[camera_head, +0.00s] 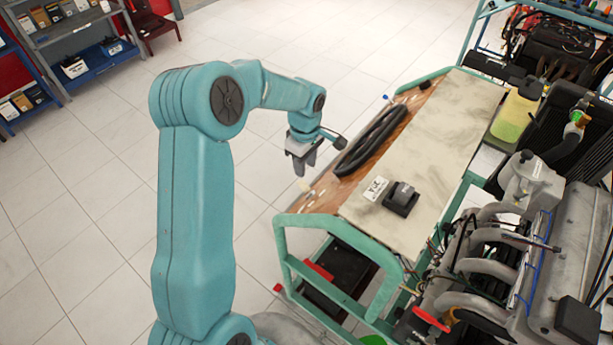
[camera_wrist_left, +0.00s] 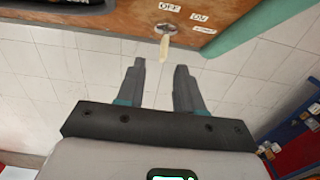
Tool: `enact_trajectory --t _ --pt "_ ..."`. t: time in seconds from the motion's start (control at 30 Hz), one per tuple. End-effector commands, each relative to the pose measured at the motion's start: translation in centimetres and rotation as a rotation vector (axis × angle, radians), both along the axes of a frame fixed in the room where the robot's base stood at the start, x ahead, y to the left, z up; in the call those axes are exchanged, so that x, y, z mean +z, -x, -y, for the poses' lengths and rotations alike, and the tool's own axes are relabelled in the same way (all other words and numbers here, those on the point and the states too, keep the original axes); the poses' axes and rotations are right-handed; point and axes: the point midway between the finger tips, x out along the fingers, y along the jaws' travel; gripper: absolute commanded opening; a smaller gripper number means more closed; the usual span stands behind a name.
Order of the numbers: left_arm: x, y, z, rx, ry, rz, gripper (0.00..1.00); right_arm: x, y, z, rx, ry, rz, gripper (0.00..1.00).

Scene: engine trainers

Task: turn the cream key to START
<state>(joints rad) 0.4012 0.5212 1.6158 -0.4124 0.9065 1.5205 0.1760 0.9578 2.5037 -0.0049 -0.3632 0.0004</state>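The cream key (camera_wrist_left: 164,48) sits in a round metal lock (camera_wrist_left: 166,28) on the brown wooden panel (camera_wrist_left: 110,16) in the left wrist view. In the head view the cream key (camera_head: 305,186) is a small pale spot at the panel's left edge. My left gripper (camera_head: 303,168) is open and empty just off that edge. In the left wrist view its fingertips (camera_wrist_left: 160,67) point toward the key, one on each side and apart from it. My right gripper is not in view.
An engine (camera_head: 490,250) stands at right. Shelves (camera_head: 75,40) stand far left. The tiled floor left of the trainer is clear.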

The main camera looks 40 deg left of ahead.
Motion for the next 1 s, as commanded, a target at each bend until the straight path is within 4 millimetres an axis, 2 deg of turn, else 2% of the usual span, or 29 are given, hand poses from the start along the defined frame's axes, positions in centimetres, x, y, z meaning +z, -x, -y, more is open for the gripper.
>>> enact_trajectory --t 0.1,0.3,0.5,0.73,0.77,0.8,0.87,1.0 --pt "-2.6 0.1 0.0 0.0 0.002 -0.006 0.36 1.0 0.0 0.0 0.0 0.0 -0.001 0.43" --pt "-5.9 -0.1 0.0 0.0 0.0 -0.003 0.36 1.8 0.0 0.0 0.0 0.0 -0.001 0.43" --pt "-7.2 -0.2 0.0 0.001 0.0 0.0 0.36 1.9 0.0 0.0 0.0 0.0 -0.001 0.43" --pt "-7.3 -0.3 -0.1 0.001 -0.001 0.001 0.36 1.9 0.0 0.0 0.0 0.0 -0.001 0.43" --pt "-7.3 -0.3 -0.1 0.001 0.0 0.001 0.3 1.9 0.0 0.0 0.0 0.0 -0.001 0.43" --pt "-7.3 -0.3 0.0 0.001 0.0 0.001 0.17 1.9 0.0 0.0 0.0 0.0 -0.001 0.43" --pt "-7.3 -0.3 0.0 0.001 0.0 0.001 0.0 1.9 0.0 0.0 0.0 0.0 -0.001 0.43" --pt "-7.3 -0.4 0.0 0.0 0.0 0.002 0.0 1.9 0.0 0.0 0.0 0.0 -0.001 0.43"
